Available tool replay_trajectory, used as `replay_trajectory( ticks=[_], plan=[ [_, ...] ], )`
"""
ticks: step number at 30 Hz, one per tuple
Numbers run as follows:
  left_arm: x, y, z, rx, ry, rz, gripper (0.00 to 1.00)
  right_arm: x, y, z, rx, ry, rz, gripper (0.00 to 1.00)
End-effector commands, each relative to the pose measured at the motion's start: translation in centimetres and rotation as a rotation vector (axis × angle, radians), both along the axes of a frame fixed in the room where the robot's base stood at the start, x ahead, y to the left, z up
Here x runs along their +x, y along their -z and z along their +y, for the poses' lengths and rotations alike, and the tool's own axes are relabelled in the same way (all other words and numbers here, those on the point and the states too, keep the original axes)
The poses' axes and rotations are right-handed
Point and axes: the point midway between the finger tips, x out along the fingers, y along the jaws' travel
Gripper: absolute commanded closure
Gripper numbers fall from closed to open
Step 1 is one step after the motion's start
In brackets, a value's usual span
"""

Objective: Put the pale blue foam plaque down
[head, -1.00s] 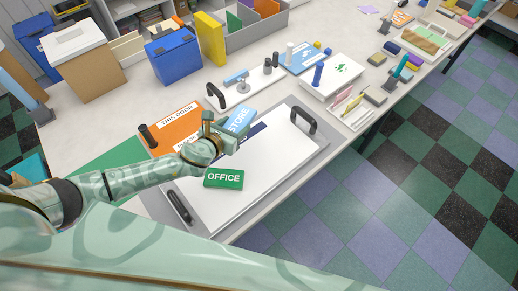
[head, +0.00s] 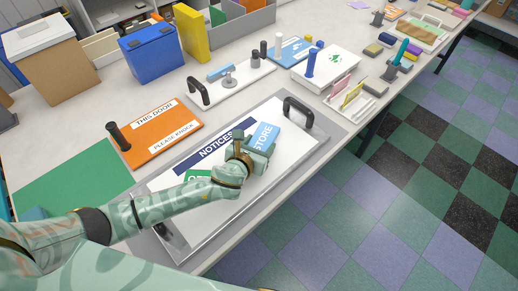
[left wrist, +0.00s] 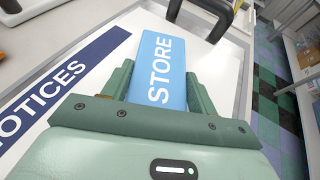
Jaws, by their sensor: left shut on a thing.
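The pale blue foam plaque (head: 265,136) reads STORE. My left gripper (head: 256,152) is shut on it, over the white board (head: 224,217) with the dark NOTICES strip (head: 228,145). In the left wrist view the plaque (left wrist: 158,68) sits between the two fingers, its lettering running along its length. I cannot tell whether it touches the board. The green OFFICE plaque (head: 197,176) lies on the board, mostly hidden behind my left arm. My right gripper does not show.
The board has black handles (head: 298,113) at its ends. An orange sign (head: 160,134) lies behind it on the table.

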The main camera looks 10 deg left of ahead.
Motion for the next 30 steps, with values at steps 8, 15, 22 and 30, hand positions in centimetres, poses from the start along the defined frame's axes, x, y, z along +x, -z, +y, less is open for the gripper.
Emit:
replay_trajectory(
  ticks=[8,15,22,30],
  plan=[
    [0.0,0.0,0.1,0.0,-0.001,0.001,0.63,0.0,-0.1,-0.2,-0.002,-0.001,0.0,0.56],
    [0.0,0.1,0.1,-0.001,0.0,0.001,0.2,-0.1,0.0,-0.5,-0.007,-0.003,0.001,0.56],
    [0.0,-0.3,0.1,-0.001,0.0,0.0,0.2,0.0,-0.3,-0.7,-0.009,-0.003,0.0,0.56],
    [-4.5,-2.9,1.0,0.0,0.0,0.001,0.2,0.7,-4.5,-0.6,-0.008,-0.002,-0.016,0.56]
  ],
)
